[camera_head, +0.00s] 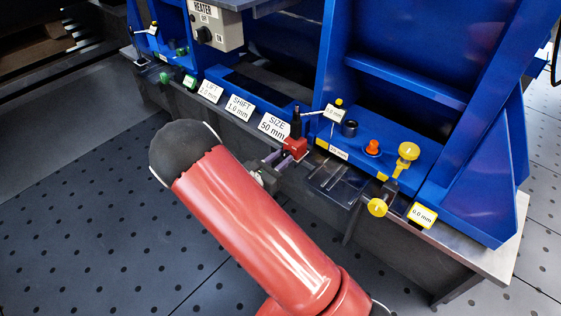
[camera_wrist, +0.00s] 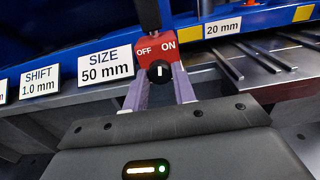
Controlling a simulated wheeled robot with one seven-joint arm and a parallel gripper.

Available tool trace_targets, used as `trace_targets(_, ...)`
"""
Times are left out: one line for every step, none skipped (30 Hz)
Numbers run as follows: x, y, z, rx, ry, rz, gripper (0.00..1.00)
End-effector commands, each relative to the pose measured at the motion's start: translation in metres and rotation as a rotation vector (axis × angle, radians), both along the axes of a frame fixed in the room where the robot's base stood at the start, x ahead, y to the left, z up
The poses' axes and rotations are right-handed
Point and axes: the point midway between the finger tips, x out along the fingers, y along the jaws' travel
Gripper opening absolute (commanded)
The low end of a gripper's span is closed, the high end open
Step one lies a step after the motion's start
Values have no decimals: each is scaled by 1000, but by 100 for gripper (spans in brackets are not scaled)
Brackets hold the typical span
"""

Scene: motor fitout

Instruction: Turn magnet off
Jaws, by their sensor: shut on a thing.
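The magnet switch is a red block (camera_wrist: 155,50) marked OFF on the left and ON on the right, with a black round knob (camera_wrist: 159,72) bearing a white mark that stands about upright. A black post rises from the block. In the wrist view my gripper (camera_wrist: 160,82) has its two purple-grey fingers on either side of the knob, shut on it. In the head view the red block (camera_head: 295,146) sits at the bench edge, with my gripper (camera_head: 275,160) reaching it from the left; my red arm hides part of the front.
White signs for LIFT, SHIFT and SIZE (camera_head: 273,126) line the bench edge to the left. A HEATER box (camera_head: 216,27) is at the upper left. Yellow knobs (camera_head: 408,151), an orange knob (camera_head: 372,147) and a blue frame (camera_head: 420,80) stand to the right. The dotted floor is clear.

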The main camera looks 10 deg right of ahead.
Motion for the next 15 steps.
trace_targets(0, 1, -3, 27, -35, 2, 4)
trace_targets(0, 1, -3, 44, -57, 2, 4)
trace_targets(0, 1, -3, 66, -88, 2, 4)
trace_targets(0, 1, -3, 82, -110, 2, 4)
trace_targets(0, 1, -3, 97, -131, 2, 4)
trace_targets(0, 1, -3, 118, -159, 2, 4)
trace_targets(0, 1, -3, 133, -180, 2, 4)
trace_targets(0, 1, -3, 148, -200, 2, 4)
trace_targets(0, 1, -3, 167, -226, 2, 4)
trace_targets(0, 1, -3, 180, -244, 1, 4)
trace_targets(0, 1, -3, 193, -263, 1, 4)
trace_targets(0, 1, -3, 210, -285, 1, 4)
trace_targets(0, 1, -3, 220, -300, 1, 4)
trace_targets(0, 1, -3, 231, -315, 1, 4)
trace_targets(0, 1, -3, 245, -334, 1, 4)
